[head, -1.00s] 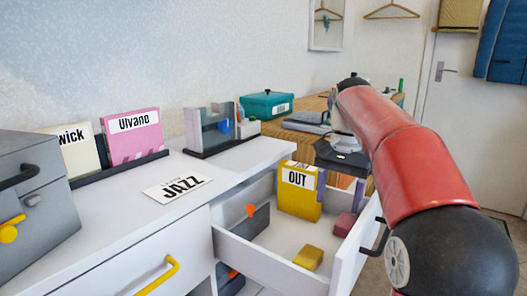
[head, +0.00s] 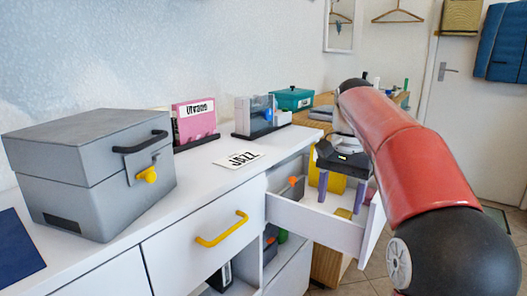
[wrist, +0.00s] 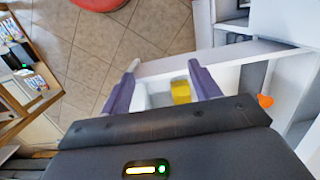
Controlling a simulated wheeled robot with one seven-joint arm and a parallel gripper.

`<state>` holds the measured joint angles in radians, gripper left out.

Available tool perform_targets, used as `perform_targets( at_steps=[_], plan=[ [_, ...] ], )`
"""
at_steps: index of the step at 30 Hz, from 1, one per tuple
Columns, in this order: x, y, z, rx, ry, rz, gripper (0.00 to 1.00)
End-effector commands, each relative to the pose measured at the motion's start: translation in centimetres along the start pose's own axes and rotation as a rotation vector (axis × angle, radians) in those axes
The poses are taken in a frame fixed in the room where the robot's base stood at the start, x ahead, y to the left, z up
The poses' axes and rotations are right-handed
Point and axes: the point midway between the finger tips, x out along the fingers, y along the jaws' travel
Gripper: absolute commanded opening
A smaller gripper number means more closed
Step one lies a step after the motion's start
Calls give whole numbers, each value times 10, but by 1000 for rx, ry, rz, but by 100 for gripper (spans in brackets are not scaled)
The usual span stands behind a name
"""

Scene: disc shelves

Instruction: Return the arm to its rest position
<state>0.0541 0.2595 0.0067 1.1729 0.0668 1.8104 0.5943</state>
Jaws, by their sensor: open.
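My red and black arm reaches forward on the right of the head view. My gripper (head: 341,190) is open above the open drawer (head: 310,224), with its two purple fingers pointing down. Behind the fingers a yellow disc case (head: 333,182) stands in the drawer, partly hidden by my gripper. A small yellow block (wrist: 181,92) shows between the fingers in the wrist view, lower down in the drawer.
A grey box (head: 85,170) with a black handle stands on the white counter at left. A pink case (head: 194,122) stands in a black rack behind. A JAZZ card (head: 240,159) lies on the counter. Tiled floor (wrist: 110,45) is clear beyond the drawer.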

Motion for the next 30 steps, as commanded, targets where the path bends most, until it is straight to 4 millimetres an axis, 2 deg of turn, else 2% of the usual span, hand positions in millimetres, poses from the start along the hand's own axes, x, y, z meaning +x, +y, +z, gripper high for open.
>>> perform_targets(
  at_steps=[11,17,25,30],
  plan=[
    [1,9,15,-46,41,-20,62],
    [4,19,31,-95,85,-39,62],
    [23,46,72,-223,204,-79,62],
    [59,78,114,-364,338,-107,62]
  ],
)
